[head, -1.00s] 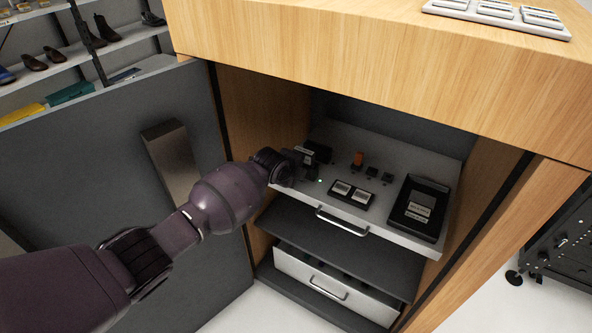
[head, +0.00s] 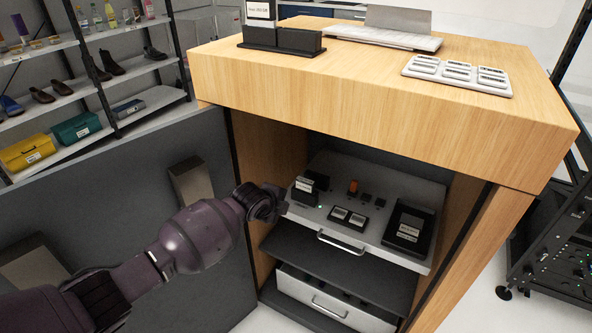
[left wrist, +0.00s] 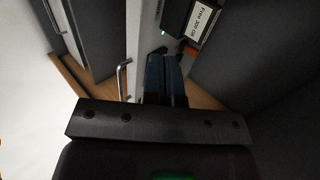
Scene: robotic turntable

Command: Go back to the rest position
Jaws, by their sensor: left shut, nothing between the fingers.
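My left arm comes in from the left in the head view. Its gripper (head: 277,204) is at the left edge of the cabinet opening, just left of the pulled-out panel (head: 328,209). In the left wrist view the gripper fingers (left wrist: 165,78) are together and empty. A small black device with a white label (head: 306,185) and a green light stands on the panel, close to the right of the gripper. It also shows in the left wrist view (left wrist: 198,22). My right gripper is not in view.
The panel also bears an orange switch (head: 353,187), two white rockers (head: 348,217) and a black tray (head: 410,228). The open grey door (head: 130,180) is behind my arm. A lower drawer (head: 325,299) is slightly out. The wooden top (head: 350,85) overhangs the opening.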

